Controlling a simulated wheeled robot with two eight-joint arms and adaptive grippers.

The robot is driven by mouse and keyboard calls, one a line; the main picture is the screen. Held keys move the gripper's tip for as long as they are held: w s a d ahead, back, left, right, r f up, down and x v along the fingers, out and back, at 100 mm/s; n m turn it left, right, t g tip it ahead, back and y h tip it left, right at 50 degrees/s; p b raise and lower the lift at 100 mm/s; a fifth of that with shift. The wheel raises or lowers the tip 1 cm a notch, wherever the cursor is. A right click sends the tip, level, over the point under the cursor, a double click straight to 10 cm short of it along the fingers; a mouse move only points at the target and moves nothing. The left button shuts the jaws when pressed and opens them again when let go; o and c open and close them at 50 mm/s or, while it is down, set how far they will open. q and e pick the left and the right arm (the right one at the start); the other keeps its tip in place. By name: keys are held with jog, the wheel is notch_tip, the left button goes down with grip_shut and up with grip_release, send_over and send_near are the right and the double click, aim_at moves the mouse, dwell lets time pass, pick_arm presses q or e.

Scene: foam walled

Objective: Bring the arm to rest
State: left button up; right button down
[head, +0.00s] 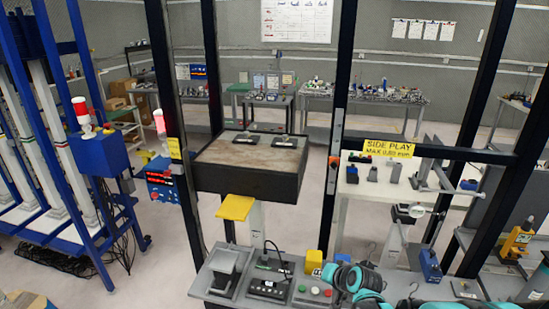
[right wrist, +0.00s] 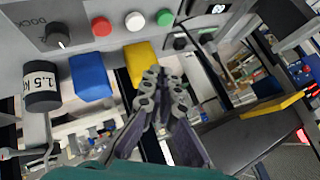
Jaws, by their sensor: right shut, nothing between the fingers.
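My right arm (head: 368,281), teal and black, comes in at the bottom of the head view, over the right part of a grey console. In the right wrist view my right gripper (right wrist: 164,80) has its two grey fingers together, with nothing between them. Its fingertips appear just in front of a yellow block (right wrist: 141,62); I cannot tell whether they touch it. The yellow block also shows in the head view (head: 314,262), left of my arm. My left gripper is not in view.
The console carries red (right wrist: 101,26), white (right wrist: 134,21) and green (right wrist: 165,17) buttons, a knob (right wrist: 58,35), a blue block (right wrist: 90,77) and a black weight (right wrist: 41,86). Dark frame posts (head: 334,140) stand behind it. A dark-sided table (head: 249,184) stands beyond.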

jog(key=s+r+n+h, duration=0.1)
jog(key=s+r, duration=0.3)
jog(key=s, duration=0.8)
jog(key=s+r+n+g+h, duration=0.1)
jog(key=s+r+n+h, duration=0.1)
jog(key=s, duration=1)
notch_tip(320, 180, up, 3)
jog(key=shift+s+f+n, duration=0.2)
jog(key=shift+s+n, duration=0.15)
jog(key=shift+n, duration=0.55)
jog(key=shift+g, duration=0.3)
